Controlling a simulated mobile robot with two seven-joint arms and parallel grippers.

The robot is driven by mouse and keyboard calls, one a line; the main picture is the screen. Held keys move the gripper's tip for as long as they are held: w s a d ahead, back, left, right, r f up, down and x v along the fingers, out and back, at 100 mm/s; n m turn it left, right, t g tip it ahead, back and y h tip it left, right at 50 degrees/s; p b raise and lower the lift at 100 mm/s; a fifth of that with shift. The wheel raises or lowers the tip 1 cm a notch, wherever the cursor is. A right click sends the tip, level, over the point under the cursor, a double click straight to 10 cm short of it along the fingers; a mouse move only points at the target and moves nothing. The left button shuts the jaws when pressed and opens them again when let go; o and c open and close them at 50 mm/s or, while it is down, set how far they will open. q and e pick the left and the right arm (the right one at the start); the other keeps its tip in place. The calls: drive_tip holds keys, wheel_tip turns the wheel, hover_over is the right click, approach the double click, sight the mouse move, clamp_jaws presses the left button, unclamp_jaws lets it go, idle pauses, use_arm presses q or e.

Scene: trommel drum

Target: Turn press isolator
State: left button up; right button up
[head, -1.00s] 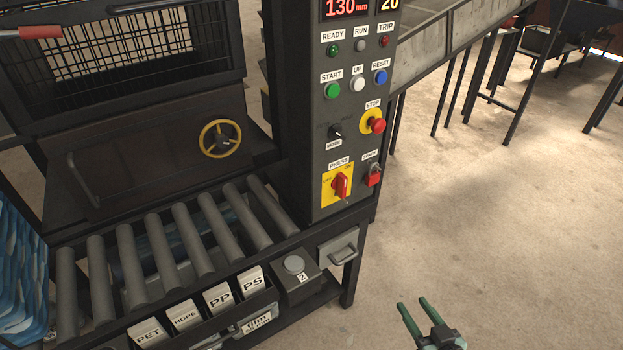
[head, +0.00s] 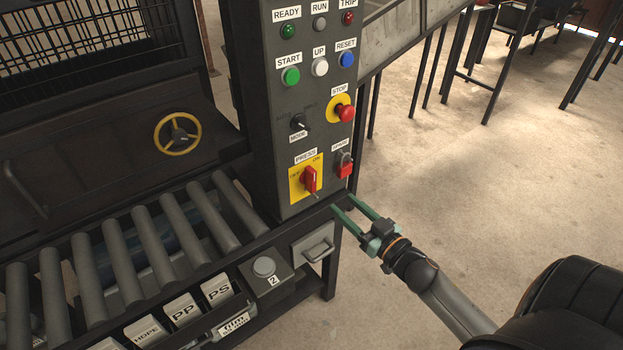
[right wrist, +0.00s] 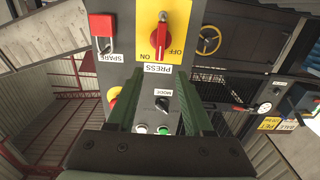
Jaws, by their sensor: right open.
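The press isolator (head: 311,180) is a red rotary handle on a yellow plate marked OFF and ON, low on the dark control panel (head: 262,120). It also shows in the right wrist view (right wrist: 162,34), upside down, with the handle lying along the plate's length. My right gripper (head: 355,207) is open and empty. Its green fingers point toward the panel, to the lower right of the isolator and apart from it. In the right wrist view the isolator lies beyond the fingertips. My left gripper is not in view.
A red padlocked SPARE switch (head: 343,165) sits just right of the isolator. Above are the red STOP button (head: 345,112) and the MODE knob (head: 298,122). A roller conveyor (head: 150,250) and labelled bins (head: 183,310) stand at left.

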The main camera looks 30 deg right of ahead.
sight(315, 178)
drive_tip(key=w, duration=0.7)
drive_tip(key=w+a, duration=0.1)
drive_tip(key=w, duration=0.3)
drive_tip(key=shift+w, duration=0.1)
clamp_jaws()
idle(0.3)
